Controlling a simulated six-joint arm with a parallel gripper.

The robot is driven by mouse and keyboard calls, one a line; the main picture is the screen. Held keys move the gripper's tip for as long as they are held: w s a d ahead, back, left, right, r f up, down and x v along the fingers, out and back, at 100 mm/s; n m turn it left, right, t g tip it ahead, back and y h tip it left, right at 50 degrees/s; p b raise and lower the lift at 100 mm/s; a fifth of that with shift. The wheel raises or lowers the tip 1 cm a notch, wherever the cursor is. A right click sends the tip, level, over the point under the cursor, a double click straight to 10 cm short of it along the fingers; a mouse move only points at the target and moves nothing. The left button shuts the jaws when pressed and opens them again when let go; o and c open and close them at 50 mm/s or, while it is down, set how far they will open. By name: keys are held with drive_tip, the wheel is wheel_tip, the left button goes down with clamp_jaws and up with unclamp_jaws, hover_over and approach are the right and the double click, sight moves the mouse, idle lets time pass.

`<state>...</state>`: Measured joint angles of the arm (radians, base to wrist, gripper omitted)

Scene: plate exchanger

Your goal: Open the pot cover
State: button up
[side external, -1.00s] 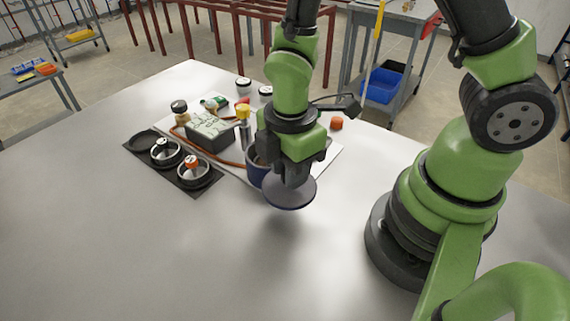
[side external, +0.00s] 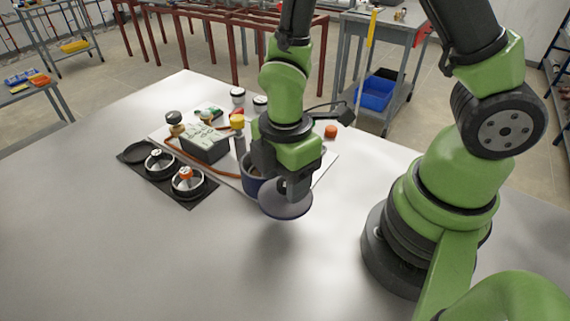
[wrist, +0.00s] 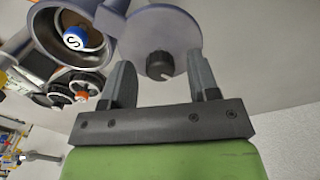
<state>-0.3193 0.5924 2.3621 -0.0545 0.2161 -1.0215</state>
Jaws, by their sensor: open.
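The pot (side external: 252,180) is a blue-grey open vessel at the near edge of the board, partly hidden behind my gripper. In the wrist view the pot (wrist: 40,30) shows its open mouth and a blue cap marked S inside. The round grey pot cover (side external: 284,208) is off the mouth, beside the pot. The cover (wrist: 140,48) has a dark knob in the wrist view. My gripper (wrist: 163,75) is open, with one finger on each side of the knob and a visible gap to it.
A dark box (side external: 204,146) and a yellow-topped post (side external: 238,123) stand on the board. The table's front left (side external: 110,245) is clear.

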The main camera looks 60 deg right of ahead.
wheel_tip(320, 180, up, 10)
idle(0.5)
drive_tip(key=shift+f, duration=0.1)
wheel_tip(320, 180, up, 8)
drive_tip(key=m+t+y, duration=0.1)
drive_tip(key=m+t, duration=0.3)
drive_tip(key=m, duration=0.6)
hover_over(285, 181)
drive_tip(key=s+d, duration=0.3)
drive_tip(key=s+d+r+m+t+y, duration=0.1)
drive_tip(key=s+r+m+t, duration=0.2)
drive_tip(key=m, duration=0.6)
drive_tip(key=shift+v, duration=0.85)
